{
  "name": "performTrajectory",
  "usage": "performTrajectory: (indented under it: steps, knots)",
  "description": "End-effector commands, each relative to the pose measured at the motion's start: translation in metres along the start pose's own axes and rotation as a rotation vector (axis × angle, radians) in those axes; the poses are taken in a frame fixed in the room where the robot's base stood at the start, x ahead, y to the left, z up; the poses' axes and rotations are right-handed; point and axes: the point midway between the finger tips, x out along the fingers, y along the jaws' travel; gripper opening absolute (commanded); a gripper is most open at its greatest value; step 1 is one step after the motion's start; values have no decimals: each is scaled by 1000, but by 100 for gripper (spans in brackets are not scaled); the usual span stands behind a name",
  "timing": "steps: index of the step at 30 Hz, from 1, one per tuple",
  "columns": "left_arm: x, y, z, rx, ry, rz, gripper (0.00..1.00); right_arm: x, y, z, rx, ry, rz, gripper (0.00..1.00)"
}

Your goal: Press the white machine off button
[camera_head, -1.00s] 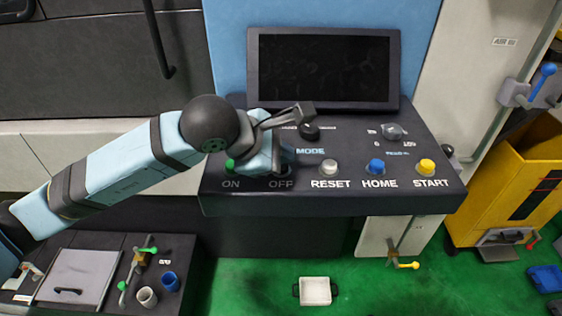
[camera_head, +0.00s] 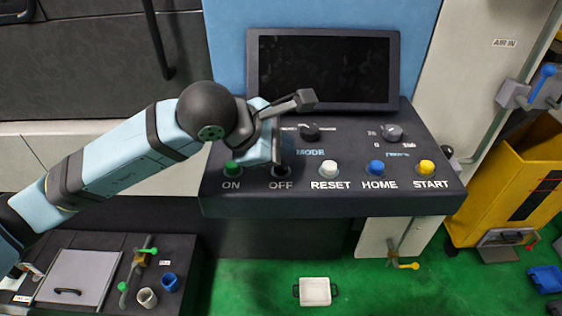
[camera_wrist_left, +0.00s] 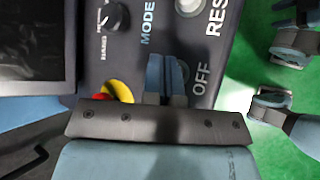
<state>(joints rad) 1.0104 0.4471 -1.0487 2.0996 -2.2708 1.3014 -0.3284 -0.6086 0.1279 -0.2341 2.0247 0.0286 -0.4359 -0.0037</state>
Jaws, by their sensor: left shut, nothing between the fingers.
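The control panel (camera_head: 300,203) has a row of buttons along its front.
The green ON button (camera_head: 232,168) is left of OFF, and the white RESET button (camera_head: 329,168) is to its right. The blue HOME (camera_head: 376,168) and yellow START (camera_head: 427,167) buttons follow. A dark MODE knob (camera_head: 310,132) and screen (camera_head: 325,68) lie behind.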

Motion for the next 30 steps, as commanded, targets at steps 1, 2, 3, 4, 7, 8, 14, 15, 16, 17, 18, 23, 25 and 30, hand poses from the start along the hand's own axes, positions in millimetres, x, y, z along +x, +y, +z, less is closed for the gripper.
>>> performTrajectory:
  steps: [1, 2, 3, 4, 7, 8, 14, 15, 16, 17, 18, 23, 25, 30]
  knots:
    - [-4, 3, 3, 1, -1, 2, 0, -1, 0, -2, 0, 0, 0, 43]
    - [-6, 5, 5, 1, -1, 2, 0, -2, 0, -3, 0, 0, 0, 43]
    - [-9, 7, 7, 1, -1, 3, 0, -2, 0, -4, 0, 0, 0, 43]
    - [-11, 9, 8, 1, -1, 3, 0, -3, 0, -5, 0, 0, 0, 43]
    - [-18, 14, 14, 1, -1, 2, 0, -4, 0, -7, 0, 1, 0, 43]
    - [-20, 15, 15, 1, -1, 2, 0, -5, 0, -8, 0, 1, 0, 43]
    - [-31, 22, 23, 0, -1, 0, 0, -7, 0, -11, 0, 2, 0, 43]
    - [-31, 22, 23, 0, -1, 0, 0, -7, 0, -11, 0, 2, 0, 43]
    - [-31, 22, 23, 0, -1, 0, 0, -7, 0, -10, 0, 2, 0, 43]
    - [-31, 22, 23, 0, -1, 0, 0, -7, 0, -10, 0, 2, 0, 43]
    - [-31, 22, 23, 0, -1, 0, 0, -7, 0, -10, 0, 2, 0, 43]
    - [-31, 22, 23, 0, -1, 0, 0, -7, 0, -10, 0, 2, 0, 43]
    - [-31, 22, 23, 0, -1, 0, 0, -7, 0, -10, 0, 2, 0, 43]
    - [-31, 22, 23, 0, -1, 0, 0, -7, 0, -10, 0, 1, 0, 43]
